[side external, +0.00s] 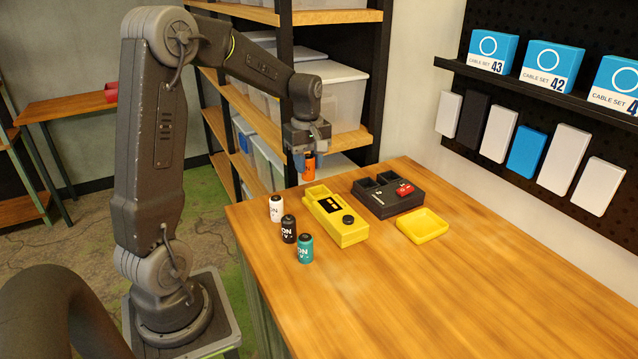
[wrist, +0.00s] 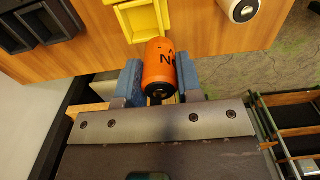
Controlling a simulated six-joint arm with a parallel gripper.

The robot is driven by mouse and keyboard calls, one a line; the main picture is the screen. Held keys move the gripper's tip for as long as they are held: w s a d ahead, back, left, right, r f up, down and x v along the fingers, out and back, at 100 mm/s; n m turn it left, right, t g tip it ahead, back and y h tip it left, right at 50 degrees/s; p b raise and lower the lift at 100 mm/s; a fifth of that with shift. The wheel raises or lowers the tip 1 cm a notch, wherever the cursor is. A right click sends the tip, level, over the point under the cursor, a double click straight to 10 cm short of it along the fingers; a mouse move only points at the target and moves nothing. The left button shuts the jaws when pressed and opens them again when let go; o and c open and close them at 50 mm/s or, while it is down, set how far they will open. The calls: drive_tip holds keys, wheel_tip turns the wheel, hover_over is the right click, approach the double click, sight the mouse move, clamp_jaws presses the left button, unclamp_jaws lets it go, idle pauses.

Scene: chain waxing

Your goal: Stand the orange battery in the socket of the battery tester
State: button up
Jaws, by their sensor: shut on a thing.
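The orange battery (side external: 309,167) is held upright between the fingers of my gripper (side external: 309,158), above the far edge of the table. In the wrist view the orange battery (wrist: 160,66) sits between the two blue fingers of my gripper (wrist: 162,84), which are shut on it. The yellow battery tester (side external: 337,215) lies on the table just beside the held battery. Its open square socket (side external: 317,190) is at its far end. In the wrist view the yellow socket (wrist: 142,20) shows just beyond the battery, apart from it and empty.
White (side external: 276,208), black (side external: 289,229) and teal (side external: 306,248) batteries stand left of the tester. A black charger (side external: 383,208) with a red part and a yellow tray (side external: 422,226) are on its right. A shelf with bins (side external: 345,100) stands behind. The front table is clear.

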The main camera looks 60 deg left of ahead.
drive_tip(key=shift+w+d+f, duration=0.75)
drive_tip(key=shift+w+f, duration=0.1)
drive_tip(key=shift+w, duration=0.2)
drive_tip(key=shift+f, duration=1.9)
drive_tip(key=shift+f, duration=0.1)
drive_tip(key=o, duration=0.9)
drive_tip(key=shift+f, duration=0.1)
drive_tip(key=shift+o, duration=0.2)
